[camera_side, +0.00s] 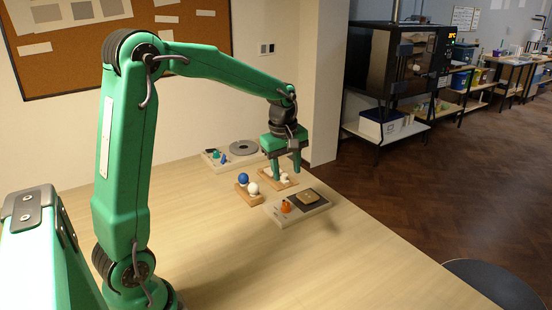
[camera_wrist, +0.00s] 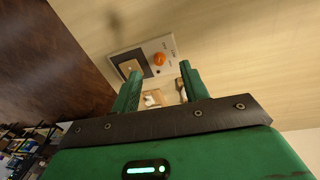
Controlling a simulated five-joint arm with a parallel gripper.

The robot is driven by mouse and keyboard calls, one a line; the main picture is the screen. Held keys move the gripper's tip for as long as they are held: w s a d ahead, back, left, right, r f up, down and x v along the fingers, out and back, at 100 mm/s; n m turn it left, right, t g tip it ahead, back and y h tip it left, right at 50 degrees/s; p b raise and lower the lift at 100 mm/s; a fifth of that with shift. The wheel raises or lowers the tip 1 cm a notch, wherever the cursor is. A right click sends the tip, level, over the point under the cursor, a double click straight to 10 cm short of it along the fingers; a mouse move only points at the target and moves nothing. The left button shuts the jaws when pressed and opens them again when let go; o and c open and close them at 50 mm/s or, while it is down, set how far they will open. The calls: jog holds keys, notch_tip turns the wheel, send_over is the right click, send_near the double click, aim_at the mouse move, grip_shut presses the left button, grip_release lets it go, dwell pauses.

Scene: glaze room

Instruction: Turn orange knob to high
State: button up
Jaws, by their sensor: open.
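The orange knob (camera_side: 286,207) stands on the left part of a pale control box (camera_side: 313,211) with a dark plate on its right. The wrist view shows the knob (camera_wrist: 159,58) beyond the fingertips, roughly between them in the picture, with small marks beside it too blurred to read. The knob's pointer direction cannot be told. My gripper (camera_side: 286,175) points down with fingers apart, above a wooden board behind the box, apart from the knob. In the wrist view my gripper (camera_wrist: 159,72) is open, with nothing held at its tips.
A wooden board (camera_side: 269,181) with white pieces lies under my gripper. Another board (camera_side: 241,195) carries a blue ball (camera_side: 243,178) and a white ball (camera_side: 253,189). A second box (camera_side: 214,163) with teal and blue parts and a grey disc stands behind. The front table is clear.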

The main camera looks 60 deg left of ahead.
aim_at(286, 204)
jog(key=w+a+f+n, duration=0.1)
jog(key=a+f+n, duration=0.1)
jog(key=w+a+f+n+g, duration=0.1)
jog(key=w+a+f+n, duration=0.1)
jog(key=f, duration=0.1)
jog(key=w+a+f+n, duration=0.1)
jog(key=a+f, duration=0.1)
jog(key=f, duration=0.1)
jog(key=shift+w+n, duration=0.2)
jog(key=shift+n, duration=0.2)
jog(key=shift+f, duration=0.1)
jog(key=shift+f, duration=3.85)
grip_shut()
